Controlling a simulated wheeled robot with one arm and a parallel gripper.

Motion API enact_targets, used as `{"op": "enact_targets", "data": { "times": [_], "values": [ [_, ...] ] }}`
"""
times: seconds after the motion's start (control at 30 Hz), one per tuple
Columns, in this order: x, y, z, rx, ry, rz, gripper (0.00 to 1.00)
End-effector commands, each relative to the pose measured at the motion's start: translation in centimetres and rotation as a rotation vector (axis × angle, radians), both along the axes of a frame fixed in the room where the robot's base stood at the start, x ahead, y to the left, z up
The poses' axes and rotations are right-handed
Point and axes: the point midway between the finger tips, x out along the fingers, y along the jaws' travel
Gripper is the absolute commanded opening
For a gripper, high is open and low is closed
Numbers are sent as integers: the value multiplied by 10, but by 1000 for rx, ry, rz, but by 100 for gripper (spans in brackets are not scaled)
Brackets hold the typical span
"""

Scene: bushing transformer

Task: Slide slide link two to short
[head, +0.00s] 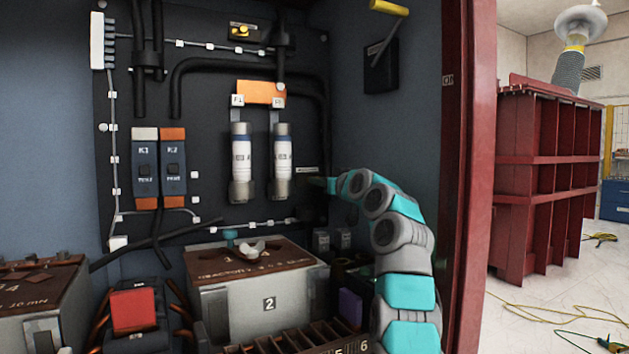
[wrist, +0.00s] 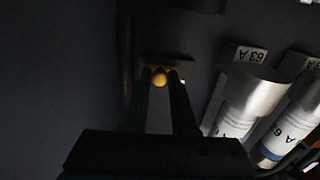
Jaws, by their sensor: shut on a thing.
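My gripper (wrist: 161,82) is shut on a small round yellow knob (wrist: 159,80) in the wrist view. The knob sits in front of a small brownish plate (wrist: 183,71) on the dark panel, and looks like a slide link's knob. In the head view my arm reaches in from the lower right, and my gripper (head: 320,184) is at the panel just right of the two fuses. The knob it holds is hidden there. Another slide link (head: 243,32), with a yellow knob on a plate, is at the top of the panel. I cannot read which number either link bears.
Two white fuses (head: 241,163) (head: 281,161) stand close left of my gripper, under an orange bar (head: 261,93). A yellow-handled lever (head: 388,8) juts from the right wall. A transformer block (head: 255,290) is below. The red cabinet edge (head: 466,180) bounds the right.

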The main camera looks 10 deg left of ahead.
Motion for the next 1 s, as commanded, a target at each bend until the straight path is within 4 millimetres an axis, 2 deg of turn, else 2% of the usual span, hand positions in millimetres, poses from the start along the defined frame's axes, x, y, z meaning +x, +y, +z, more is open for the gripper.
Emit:
{"op": "enact_targets", "data": {
  "times": [0.1, 0.37, 0.4, 0.63, 1.0],
  "values": [
    [6, -9, -1, -1, 5, -2, 0],
    [7, -9, -2, -1, 3, -3, 0],
    [7, -10, -2, -1, 3, -4, 30],
    [6, -9, -1, -1, 2, -2, 56],
    [3, -10, 0, 1, -2, -1, 56]
  ]
}}
